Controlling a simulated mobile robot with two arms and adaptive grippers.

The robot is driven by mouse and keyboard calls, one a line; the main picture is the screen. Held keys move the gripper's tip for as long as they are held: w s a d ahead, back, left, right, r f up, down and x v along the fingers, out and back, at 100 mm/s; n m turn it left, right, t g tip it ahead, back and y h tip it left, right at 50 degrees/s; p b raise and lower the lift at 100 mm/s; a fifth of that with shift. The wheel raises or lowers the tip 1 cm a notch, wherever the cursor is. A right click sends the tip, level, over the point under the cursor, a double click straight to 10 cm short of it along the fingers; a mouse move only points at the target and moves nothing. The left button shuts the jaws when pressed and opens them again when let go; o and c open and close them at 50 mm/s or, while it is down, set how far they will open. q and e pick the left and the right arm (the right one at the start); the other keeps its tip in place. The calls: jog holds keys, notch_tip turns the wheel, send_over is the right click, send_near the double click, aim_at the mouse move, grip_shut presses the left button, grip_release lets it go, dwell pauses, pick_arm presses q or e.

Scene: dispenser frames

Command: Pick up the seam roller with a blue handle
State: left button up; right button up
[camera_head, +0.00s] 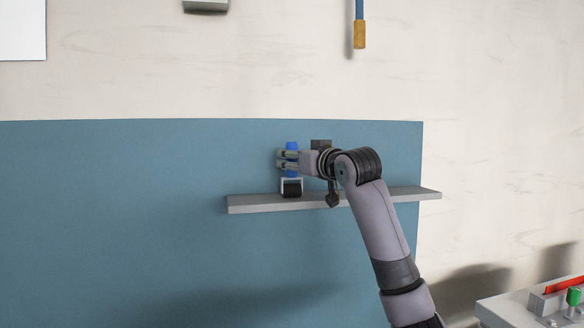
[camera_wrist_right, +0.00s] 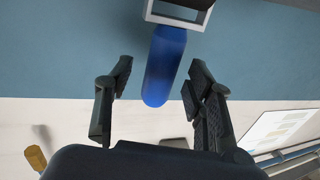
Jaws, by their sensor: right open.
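The seam roller with a blue handle (camera_head: 292,146) stands upright on a narrow grey shelf (camera_head: 262,203), its dark roller and pale frame at the bottom. My right gripper (camera_head: 286,160) is at the handle's height, with its fingers around the handle. In the right wrist view the blue handle (camera_wrist_right: 164,68) lies between the two open fingers of the gripper (camera_wrist_right: 157,85), with a visible gap on each side. The roller's frame (camera_wrist_right: 178,14) is at the top edge of that view. My left gripper is not in view.
A blue panel (camera_head: 130,220) is behind the shelf. A wooden-handled tool (camera_head: 359,34) hangs on the wall above. At the lower right is a pale surface (camera_head: 510,309) with a red item (camera_head: 566,284) and a green item (camera_head: 574,296). The shelf's left end is clear.

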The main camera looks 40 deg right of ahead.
jog(key=shift+p+x, duration=0.3)
jog(key=shift+x, duration=0.8)
jog(key=shift+s, duration=0.1)
jog(key=shift+c, duration=0.7)
grip_shut()
